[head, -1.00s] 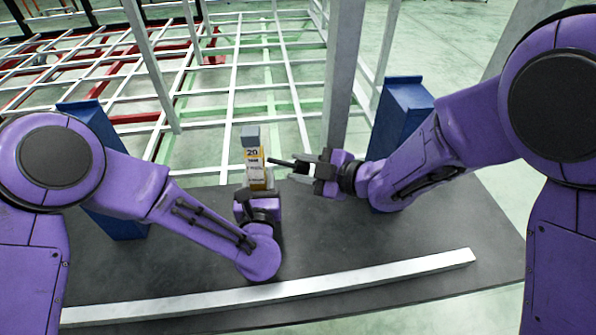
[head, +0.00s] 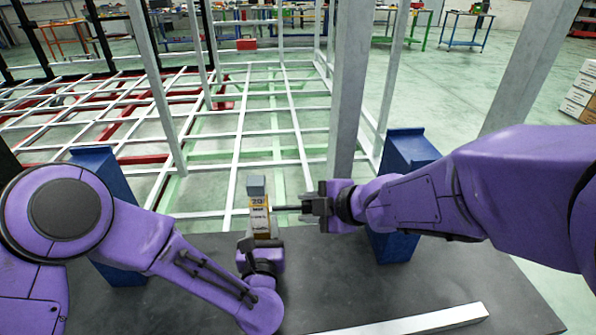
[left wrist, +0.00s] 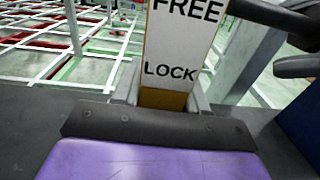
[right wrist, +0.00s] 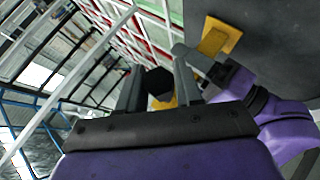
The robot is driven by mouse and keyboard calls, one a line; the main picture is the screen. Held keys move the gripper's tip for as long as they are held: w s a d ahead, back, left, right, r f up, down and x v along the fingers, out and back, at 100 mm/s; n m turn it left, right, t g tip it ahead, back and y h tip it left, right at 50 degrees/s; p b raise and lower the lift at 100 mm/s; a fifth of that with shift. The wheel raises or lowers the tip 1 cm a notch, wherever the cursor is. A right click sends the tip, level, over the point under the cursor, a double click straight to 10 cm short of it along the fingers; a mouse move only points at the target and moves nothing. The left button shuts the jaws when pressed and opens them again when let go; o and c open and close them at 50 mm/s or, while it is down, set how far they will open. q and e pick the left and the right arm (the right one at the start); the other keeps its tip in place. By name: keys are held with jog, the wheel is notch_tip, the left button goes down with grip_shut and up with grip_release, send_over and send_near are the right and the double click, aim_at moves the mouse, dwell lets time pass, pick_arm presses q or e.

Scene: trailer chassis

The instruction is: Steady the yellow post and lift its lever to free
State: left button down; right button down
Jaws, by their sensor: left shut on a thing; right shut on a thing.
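The yellow post (head: 260,222) stands upright at the mat's middle, with a white label and a grey top. In the left wrist view its label (left wrist: 178,45) reads FREE above LOCK. My left gripper (head: 259,242) is shut on the post low down, with a finger on each side below LOCK. The dark lever (head: 287,208) sticks out from the post to the right, about level in the head view. My right gripper (head: 306,207) is shut on the lever's outer end. The lever's round black end (right wrist: 158,82) shows between its fingers. The lever's joint at the post is unclear.
Blue stands (head: 108,190) and (head: 405,160) flank the post. A white bar (head: 420,322) lies on the dark mat at the front. A grey upright (head: 347,110) rises close behind my right gripper. The white chassis grid (head: 240,150) spreads behind.

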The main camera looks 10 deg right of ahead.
jog(key=c, duration=1.1)
grip_release()
